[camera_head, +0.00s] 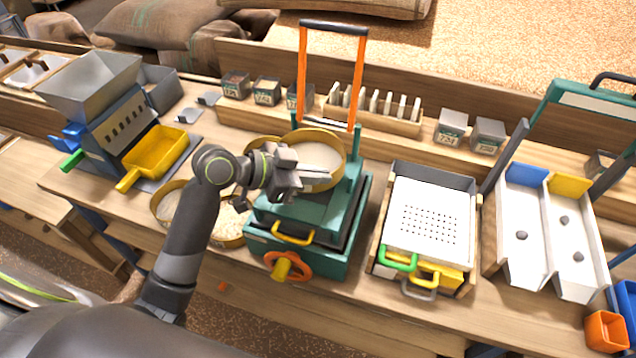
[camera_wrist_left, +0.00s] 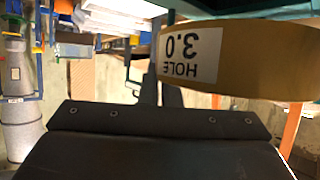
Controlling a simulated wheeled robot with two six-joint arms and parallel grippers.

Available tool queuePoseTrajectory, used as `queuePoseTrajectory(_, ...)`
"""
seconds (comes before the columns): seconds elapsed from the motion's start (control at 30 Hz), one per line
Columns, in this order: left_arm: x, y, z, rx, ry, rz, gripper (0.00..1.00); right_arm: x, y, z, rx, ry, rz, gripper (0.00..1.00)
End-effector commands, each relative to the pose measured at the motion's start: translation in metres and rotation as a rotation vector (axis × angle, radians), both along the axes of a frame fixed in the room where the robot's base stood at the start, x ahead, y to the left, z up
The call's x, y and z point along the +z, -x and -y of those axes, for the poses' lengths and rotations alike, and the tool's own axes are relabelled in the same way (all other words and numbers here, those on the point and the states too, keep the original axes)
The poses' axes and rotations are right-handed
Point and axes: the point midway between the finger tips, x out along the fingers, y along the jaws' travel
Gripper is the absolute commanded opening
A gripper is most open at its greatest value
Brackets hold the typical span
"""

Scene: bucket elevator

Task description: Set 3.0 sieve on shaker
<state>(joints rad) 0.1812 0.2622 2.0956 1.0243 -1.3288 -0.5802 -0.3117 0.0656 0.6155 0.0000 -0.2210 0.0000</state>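The 3.0 sieve is a round brass-coloured ring (camera_head: 340,143). Its white label reading HOLE 3.0 shows upside down in the left wrist view (camera_wrist_left: 245,65). It is over the teal shaker (camera_head: 345,222), which has tall orange posts, a yellow handle and an orange hand wheel. I cannot tell whether the sieve touches the shaker. My left gripper (camera_head: 318,178) is at the sieve's front left rim. Its fingers are close together in the left wrist view (camera_wrist_left: 164,90) and look shut on the rim, with the tips partly hidden. My right gripper is out of view.
Round pans of pale grain (camera_head: 230,222) stand left of the shaker, partly behind my arm. A white perforated tray (camera_head: 430,205) and a two-lane chute (camera_head: 525,215) stand to the right. A slotted wooden rack (camera_head: 385,122) and small labelled boxes line the back.

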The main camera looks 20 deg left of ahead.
Motion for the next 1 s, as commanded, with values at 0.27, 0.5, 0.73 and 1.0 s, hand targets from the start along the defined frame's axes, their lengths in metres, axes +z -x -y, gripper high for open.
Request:
queuePoseTrajectory(0.27, -0.033, 0.0, 0.0, 0.001, 0.002, -0.002, 0.0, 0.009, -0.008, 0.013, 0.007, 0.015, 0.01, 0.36)
queuePoseTrajectory(0.5, -0.042, 0.0, 0.0, 0.0, 0.0, 0.004, 0.0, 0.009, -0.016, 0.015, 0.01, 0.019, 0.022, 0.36)
queuePoseTrajectory(0.73, -0.046, 0.0, 0.0, 0.0, 0.0, 0.004, 0.0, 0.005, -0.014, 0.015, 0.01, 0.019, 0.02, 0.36)
queuePoseTrajectory(1.0, -0.048, 0.0, 0.0, 0.0, -0.001, 0.001, 0.24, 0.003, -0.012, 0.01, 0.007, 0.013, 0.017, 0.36)
